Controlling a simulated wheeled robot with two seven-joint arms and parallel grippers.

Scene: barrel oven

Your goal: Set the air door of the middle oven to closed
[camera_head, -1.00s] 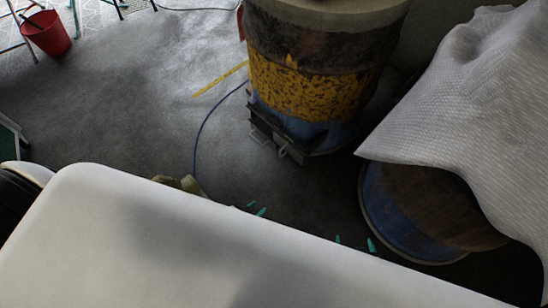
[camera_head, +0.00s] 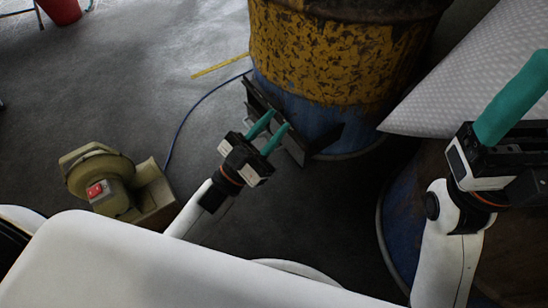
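The barrel oven (camera_head: 335,55), worn yellow above and blue below, stands at the top centre. A dark metal air door assembly (camera_head: 291,146) sits at its foot on the front left side. My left gripper (camera_head: 278,120) is just in front of this assembly, its two teal fingers pointing at it with a gap between them. I cannot tell whether they touch it. The gripper hides part of the assembly, and its handle cannot be made out. My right gripper (camera_head: 532,82) is at the right edge, away from the oven. Its teal fingers overlap in view.
A beige blower (camera_head: 106,178) with a red switch stands on the floor at left. A blue cable (camera_head: 186,122) and a yellow strip (camera_head: 220,66) lie near the oven. A white sheet (camera_head: 470,85) and a blue-rimmed barrel (camera_head: 398,225) are at right. A red bucket (camera_head: 62,9) is far left.

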